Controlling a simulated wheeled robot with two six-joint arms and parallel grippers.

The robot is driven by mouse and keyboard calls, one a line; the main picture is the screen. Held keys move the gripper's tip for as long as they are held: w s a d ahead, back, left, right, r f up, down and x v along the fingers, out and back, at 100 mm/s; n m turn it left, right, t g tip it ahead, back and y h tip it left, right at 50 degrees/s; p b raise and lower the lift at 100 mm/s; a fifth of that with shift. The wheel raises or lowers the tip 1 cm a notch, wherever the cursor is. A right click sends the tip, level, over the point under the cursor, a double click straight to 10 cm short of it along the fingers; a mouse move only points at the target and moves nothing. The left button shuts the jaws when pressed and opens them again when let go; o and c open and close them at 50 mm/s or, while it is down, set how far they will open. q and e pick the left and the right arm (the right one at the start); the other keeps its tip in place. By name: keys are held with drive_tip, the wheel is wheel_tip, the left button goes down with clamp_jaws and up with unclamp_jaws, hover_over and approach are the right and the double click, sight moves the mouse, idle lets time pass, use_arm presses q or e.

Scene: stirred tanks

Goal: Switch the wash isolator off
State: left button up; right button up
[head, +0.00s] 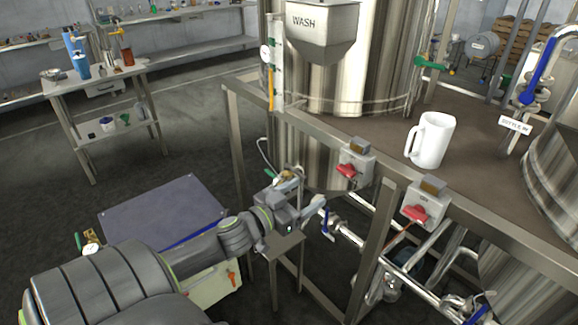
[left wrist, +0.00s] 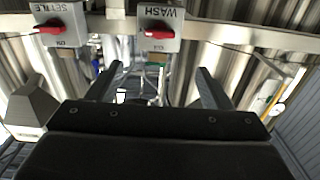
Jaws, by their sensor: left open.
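The wash isolator is a grey box (left wrist: 174,17) labelled WASH upside down in the left wrist view, with a red handle (left wrist: 157,33) lying roughly sideways. In the head view it is the left box (head: 362,163) on the platform's front rail, its red handle (head: 346,170) facing me. Whether the handle stands at on or off I cannot tell. My left gripper (head: 304,192) is open and empty, to the left of this box and a little lower, apart from it. Its two fingers (left wrist: 158,78) show in the left wrist view, with the box beyond them. My right gripper is not in view.
A similar isolator labelled SETTLE (left wrist: 66,18) is beside it, the right box (head: 428,201) in the head view. A white mug (head: 433,140) stands on the platform behind. Pipes with a blue-handled valve (head: 327,224) run below. A steel tank (head: 345,70) stands behind.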

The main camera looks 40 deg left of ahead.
use_arm(q)
drive_tip(key=shift+s+a+b, duration=0.15)
drive_tip(key=shift+s+b, duration=0.35)
drive_tip(key=shift+s, duration=1.55)
drive_tip(key=s+a+f+n+g+y, duration=0.15)
drive_tip(key=a+f, duration=0.35)
drive_tip(key=f, duration=0.6)
drive_tip(key=s+a+f+n+g+y, duration=0.1)
drive_tip(key=a+f+g+y, duration=0.3)
drive_tip(key=f, duration=0.6)
drive_tip(key=s+f+g, duration=0.2)
drive_tip(key=s+f, duration=0.2)
drive_tip(key=f, duration=0.4)
drive_tip(key=s+f+g, duration=0.2)
drive_tip(key=s+f, duration=0.3)
drive_tip(key=f, duration=0.3)
drive_tip(key=s+d+f+g+h, duration=0.1)
drive_tip(key=s+d+f+g, duration=0.2)
drive_tip(key=s+d+f, duration=0.6)
drive_tip(key=s+d+f+g+h, duration=0.2)
drive_tip(key=s+d+f+g, duration=0.2)
drive_tip(key=s+d+f, duration=0.5)
drive_tip(key=s+f+m, duration=0.1)
drive_tip(key=s+f, duration=0.1)
drive_tip(key=s, duration=0.4)
drive_tip(key=shift+f, duration=0.3)
